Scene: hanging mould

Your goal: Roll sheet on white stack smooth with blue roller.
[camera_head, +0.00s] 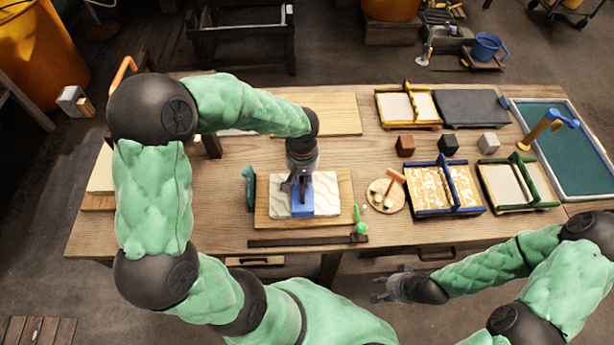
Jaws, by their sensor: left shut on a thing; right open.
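My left gripper (302,182) reaches down over the middle of the table and is shut on the blue roller (302,208). The roller's blue body lies over the white stack (326,196), near its middle. The sheet on top of the stack (283,198) looks wavy to the left of the roller. The right part of the top looks smoother. The stack rests on a wooden board (264,214). The gripper hides the roller's handle and the back of the stack's middle. My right gripper (385,288) is open and empty, in front of the table's front edge.
A teal tool (249,186) stands left of the board, a green tool (361,222) right of it. A dark bar (300,241) lies in front. A round wooden board (385,196) and a blue-framed mould (443,191) are further right. Bare table lies to the left.

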